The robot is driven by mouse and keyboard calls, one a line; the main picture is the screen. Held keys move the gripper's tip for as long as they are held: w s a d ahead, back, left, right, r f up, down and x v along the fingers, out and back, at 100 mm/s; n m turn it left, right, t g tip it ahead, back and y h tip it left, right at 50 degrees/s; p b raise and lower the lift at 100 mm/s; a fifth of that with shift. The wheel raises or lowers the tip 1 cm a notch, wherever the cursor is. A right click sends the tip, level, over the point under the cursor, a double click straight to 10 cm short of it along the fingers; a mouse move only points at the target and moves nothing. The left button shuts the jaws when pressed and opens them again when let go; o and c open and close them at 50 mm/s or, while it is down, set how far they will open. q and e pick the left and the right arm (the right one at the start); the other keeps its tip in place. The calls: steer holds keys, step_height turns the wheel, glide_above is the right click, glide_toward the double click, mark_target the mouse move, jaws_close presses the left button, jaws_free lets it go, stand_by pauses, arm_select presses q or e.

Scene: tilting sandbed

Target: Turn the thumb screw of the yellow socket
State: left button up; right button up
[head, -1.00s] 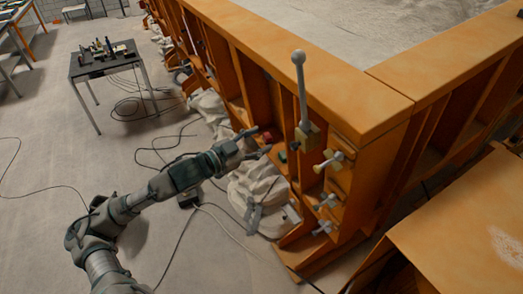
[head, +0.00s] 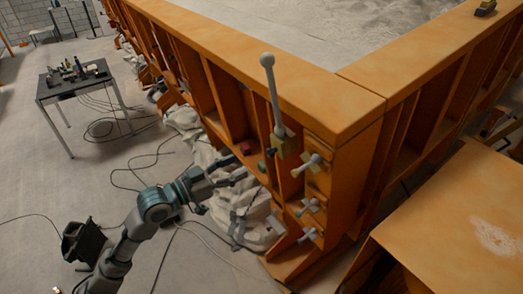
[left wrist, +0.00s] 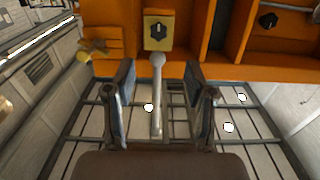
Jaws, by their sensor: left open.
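The yellow socket (head: 286,146) sits on the orange side wall below a grey ball-ended lever (head: 272,90) that stands nearly upright. In the left wrist view, a yellow block (left wrist: 158,33) carries a dark knob (left wrist: 157,31), which looks like its thumb screw. In that view a grey ball-ended rod (left wrist: 157,95) shows between my fingers. My left gripper (head: 232,178) is left of and below the socket in the head view, apart from it. Its fingers (left wrist: 161,105) are spread and hold nothing. My right gripper is not in view.
A red part (head: 245,148) and a green part (head: 262,165) lie left of the socket. White sacks (head: 225,205) and cables cover the floor below. A table (head: 75,88) stands far left.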

mark_target(268, 152)
arm_select(q)
steer(key=p+x, duration=0.2)
steer(key=x, duration=0.8)
steer(key=shift+s+d, duration=0.1)
jaws_close()
